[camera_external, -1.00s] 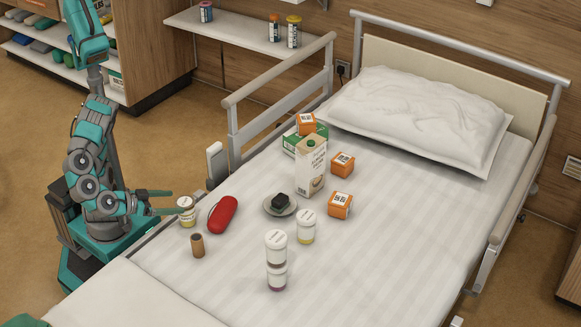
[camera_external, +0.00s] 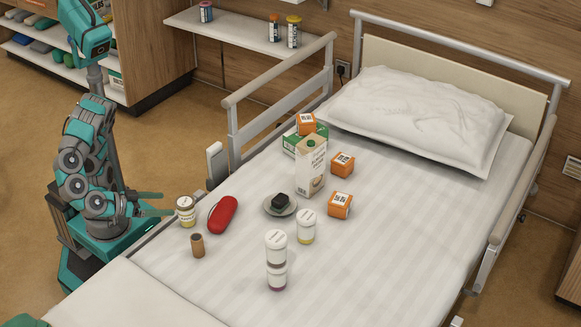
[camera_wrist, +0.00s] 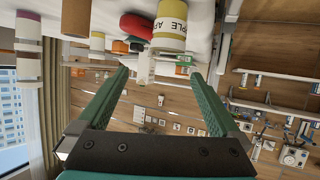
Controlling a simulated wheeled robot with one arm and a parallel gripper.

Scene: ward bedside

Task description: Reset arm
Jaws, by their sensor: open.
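My gripper (camera_external: 158,204) is open and empty beside the near-left edge of the bed, with its fingers pointing toward the bed. Its two green fingers also show spread apart in the wrist view (camera_wrist: 165,95). A white jar with a yellow band (camera_external: 186,213) stands on the bed edge just beyond the fingertips, apart from them. The same jar shows large and inverted in the wrist view (camera_wrist: 171,25). My arm is folded close above its base at the left.
On the bed (camera_external: 370,270) are a red case (camera_external: 223,214), a brown tube (camera_external: 197,246), stacked white jars (camera_external: 276,248), another jar (camera_external: 306,228), a plate (camera_external: 270,207) with a dark block, a carton (camera_external: 311,168) and orange boxes (camera_external: 340,205). A bed rail (camera_external: 280,67) stands behind.

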